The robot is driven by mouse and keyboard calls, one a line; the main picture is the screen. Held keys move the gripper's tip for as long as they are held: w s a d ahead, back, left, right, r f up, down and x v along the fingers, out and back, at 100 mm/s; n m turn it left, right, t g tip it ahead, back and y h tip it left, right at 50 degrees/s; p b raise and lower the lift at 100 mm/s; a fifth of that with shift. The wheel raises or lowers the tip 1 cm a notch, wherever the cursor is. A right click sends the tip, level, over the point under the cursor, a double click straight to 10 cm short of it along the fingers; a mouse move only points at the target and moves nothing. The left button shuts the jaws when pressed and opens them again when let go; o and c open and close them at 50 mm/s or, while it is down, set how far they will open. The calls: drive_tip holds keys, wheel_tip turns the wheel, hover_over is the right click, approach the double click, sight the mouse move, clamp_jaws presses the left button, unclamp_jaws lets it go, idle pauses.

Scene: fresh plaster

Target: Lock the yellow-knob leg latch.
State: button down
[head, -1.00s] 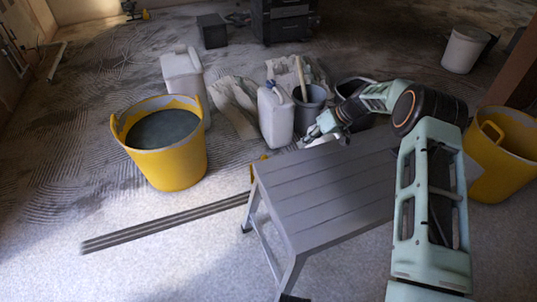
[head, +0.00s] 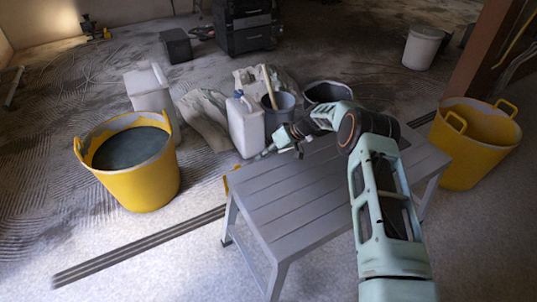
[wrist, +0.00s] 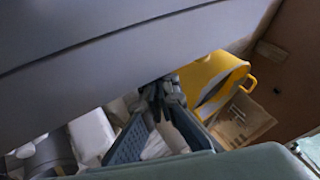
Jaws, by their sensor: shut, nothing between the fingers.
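The grey slatted work platform (head: 310,190) stands on folding legs in the head view. A small yellow piece (head: 228,184) shows at its far left corner, partly hidden by the top; I cannot tell whether it is the latch knob or how it is set. My gripper (head: 264,154) is near the platform's far edge, to the right of that piece and apart from it in the picture. In the wrist view my gripper (wrist: 160,90) is shut and empty, its tips close to the grey platform surface (wrist: 110,50). No latch knob is clear there.
A yellow tub of grey mix (head: 130,185) stands left of the platform, and an empty yellow tub (head: 470,160) right. White jugs (head: 246,128), a grey bucket (head: 280,115) and a black bucket (head: 328,93) crowd the far side.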

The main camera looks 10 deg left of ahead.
drive_tip(key=s+a+f+b, duration=0.1)
drive_tip(key=s+a, duration=0.1)
drive_tip(key=a, duration=0.3)
drive_tip(key=shift+s+a+f, duration=0.15)
drive_tip(key=shift+f, duration=0.25)
drive_tip(key=shift+r, duration=0.1)
drive_tip(key=shift+s+a+r+h, duration=0.15)
drive_tip(key=shift+a+h, duration=0.05)
drive_tip(key=shift+h, duration=0.1)
drive_tip(key=shift+s+a+r+t+p, duration=0.1)
drive_tip(key=shift+a+r+t+p, duration=0.1)
drive_tip(key=shift+t+p, duration=0.25)
